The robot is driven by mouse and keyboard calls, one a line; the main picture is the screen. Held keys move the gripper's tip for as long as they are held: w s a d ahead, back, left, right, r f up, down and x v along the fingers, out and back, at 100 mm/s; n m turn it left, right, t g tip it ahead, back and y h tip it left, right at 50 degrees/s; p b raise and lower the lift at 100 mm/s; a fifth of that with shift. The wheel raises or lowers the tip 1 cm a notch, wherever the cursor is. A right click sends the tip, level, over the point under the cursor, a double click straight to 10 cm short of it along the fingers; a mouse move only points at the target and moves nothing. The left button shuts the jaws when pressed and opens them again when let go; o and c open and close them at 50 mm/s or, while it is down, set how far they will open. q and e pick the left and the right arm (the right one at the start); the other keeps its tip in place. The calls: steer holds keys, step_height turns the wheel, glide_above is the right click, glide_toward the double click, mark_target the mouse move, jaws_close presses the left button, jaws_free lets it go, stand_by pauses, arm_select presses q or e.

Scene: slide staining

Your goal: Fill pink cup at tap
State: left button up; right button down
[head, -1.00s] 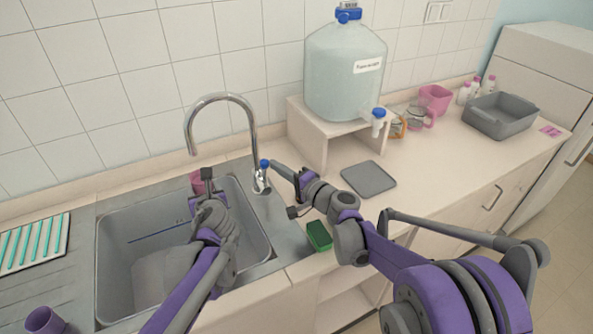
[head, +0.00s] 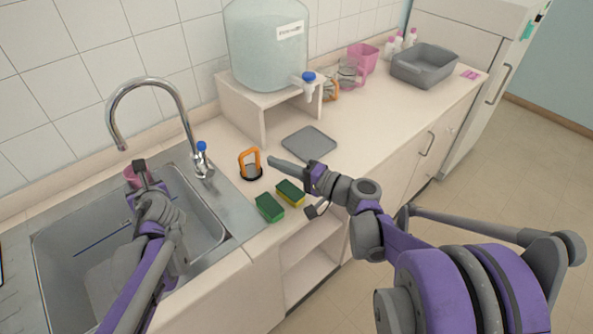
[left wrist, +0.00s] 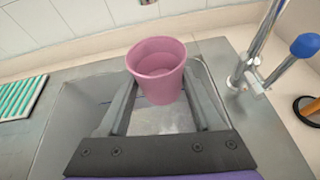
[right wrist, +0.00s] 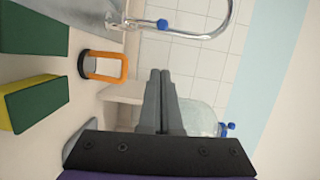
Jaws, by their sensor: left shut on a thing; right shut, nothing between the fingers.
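The pink cup (head: 131,178) is upright over the sink, just below the open end of the curved metal tap (head: 150,84). My left gripper (head: 143,170) is shut on the cup; in the left wrist view the fingers lie on either side of the cup (left wrist: 157,75). A flat pink surface shows inside the cup; I cannot tell whether it is liquid or the bottom. No stream shows at the spout. The blue-topped tap handle (head: 202,148) stands right of the spout. My right gripper (head: 274,161) is shut and empty, above the counter to the right of the handle.
An orange-handled item (head: 250,164), a green sponge (head: 269,207) and a green-yellow sponge (head: 290,193) lie near my right gripper. A large water jug (head: 266,45) with its own blue tap stands on a riser (head: 240,105). A grey mat (head: 309,144) lies before it.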

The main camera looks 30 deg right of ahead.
mark_target(131, 166)
steer(key=v, duration=0.5)
steer(key=s+a+f+n+g+h, duration=0.1)
steer(key=s+a+f+n+g, duration=0.35)
steer(key=a+f+g, duration=0.5)
arm_select(q)
steer(key=shift+r, duration=3)
arm_select(e)
steer(key=s+a+f+n+h, duration=0.1)
steer(key=s+f+n+h, duration=0.2)
steer(key=s+n+h, duration=0.4)
steer(key=shift+s+f+g, duration=0.35)
steer(key=shift+s+g, duration=0.1)
steer(key=shift+s, duration=2.25)
steer(key=shift+a, duration=0.15)
